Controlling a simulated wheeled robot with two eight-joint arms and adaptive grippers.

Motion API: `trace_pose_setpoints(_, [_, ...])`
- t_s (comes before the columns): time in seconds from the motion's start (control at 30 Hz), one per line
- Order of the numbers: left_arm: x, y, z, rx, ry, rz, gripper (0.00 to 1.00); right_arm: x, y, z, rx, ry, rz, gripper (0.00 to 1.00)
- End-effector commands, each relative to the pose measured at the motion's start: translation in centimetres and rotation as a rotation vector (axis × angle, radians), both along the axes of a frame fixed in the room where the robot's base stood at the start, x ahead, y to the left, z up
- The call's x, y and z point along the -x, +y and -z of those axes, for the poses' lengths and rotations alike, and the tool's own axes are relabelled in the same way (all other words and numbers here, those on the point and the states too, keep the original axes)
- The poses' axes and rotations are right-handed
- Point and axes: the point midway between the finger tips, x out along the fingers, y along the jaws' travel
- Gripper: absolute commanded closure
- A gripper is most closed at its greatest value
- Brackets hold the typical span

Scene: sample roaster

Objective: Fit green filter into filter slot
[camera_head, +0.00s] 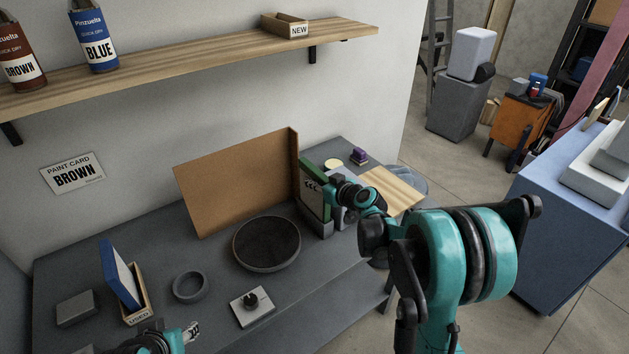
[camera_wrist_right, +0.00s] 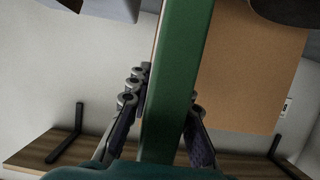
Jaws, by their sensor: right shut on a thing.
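The green filter (camera_head: 313,181) is an upright thin panel with a green edge and a pale face, right of the brown board. My right gripper (camera_head: 331,187) is shut on it. In the right wrist view the green filter (camera_wrist_right: 178,75) runs between the two fingers (camera_wrist_right: 168,120). A grey block-like housing (camera_head: 317,221) stands under and beside the filter in the head view; the slot itself is hidden, and I cannot tell whether the filter's lower edge is in it. My left gripper (camera_head: 191,331) is low at the front left, apart from the filter; its opening is unclear.
A blue panel (camera_head: 119,274) leans in a small wooden box (camera_head: 138,311). A round dark pan (camera_head: 267,244), grey ring (camera_head: 190,287) and knob plate (camera_head: 251,305) lie on the dark table. The brown board (camera_head: 238,182) stands behind. An open "NEW" box (camera_head: 286,24) is on the shelf.

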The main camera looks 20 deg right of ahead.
Motion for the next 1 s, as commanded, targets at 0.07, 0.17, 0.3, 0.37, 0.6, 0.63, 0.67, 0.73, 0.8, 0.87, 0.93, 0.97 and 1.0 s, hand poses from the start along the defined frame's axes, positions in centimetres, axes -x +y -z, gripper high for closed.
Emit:
trace_pose_setpoints(0.07, [0.0,0.0,0.3,0.000,0.000,0.000,0.59,0.0,0.0,0.3,0.000,0.000,0.000,1.00])
trace_pose_setpoints(0.17, [0.0,0.0,0.5,0.000,0.000,0.000,0.59,0.0,0.0,0.5,0.000,0.000,0.000,1.00])
trace_pose_setpoints(0.3, [0.0,0.0,0.8,0.000,0.000,0.000,0.59,0.0,0.0,0.9,0.000,0.000,0.000,1.00])
trace_pose_setpoints(0.37, [0.0,0.0,0.9,0.000,0.000,0.000,0.59,0.0,0.0,1.0,0.000,0.000,0.000,1.00])
trace_pose_setpoints(0.6, [0.0,0.0,1.4,0.000,0.000,0.000,0.59,0.0,0.0,1.6,0.000,0.000,0.000,1.00])
trace_pose_setpoints(0.63, [0.0,0.0,1.4,0.000,0.000,0.000,0.59,0.0,0.0,1.7,0.000,0.000,0.000,1.00])
trace_pose_setpoints(0.67, [0.0,0.0,1.5,0.000,0.000,0.000,0.59,0.0,0.0,1.8,0.000,0.000,0.000,1.00])
trace_pose_setpoints(0.73, [0.0,0.0,1.6,0.000,0.000,0.000,0.59,0.0,0.0,2.0,0.000,0.000,0.000,1.00])
trace_pose_setpoints(0.8, [0.0,0.0,1.8,0.000,0.000,0.000,0.59,0.0,0.0,2.1,0.000,0.000,0.000,1.00])
trace_pose_setpoints(0.87, [0.0,0.0,1.9,0.000,0.000,0.000,0.59,0.0,0.0,2.3,0.000,0.000,0.000,1.00])
trace_pose_setpoints(0.93, [0.0,0.0,2.1,0.000,0.000,0.000,0.59,0.0,0.0,2.5,0.000,0.000,0.000,1.00])
trace_pose_setpoints(0.97, [0.0,0.0,2.1,0.000,0.000,0.000,0.59,0.0,0.0,2.5,0.000,0.000,0.000,1.00])
trace_pose_setpoints(1.0, [0.0,0.0,2.2,0.000,0.000,0.000,0.59,0.0,0.0,2.6,0.000,0.000,0.000,1.00])
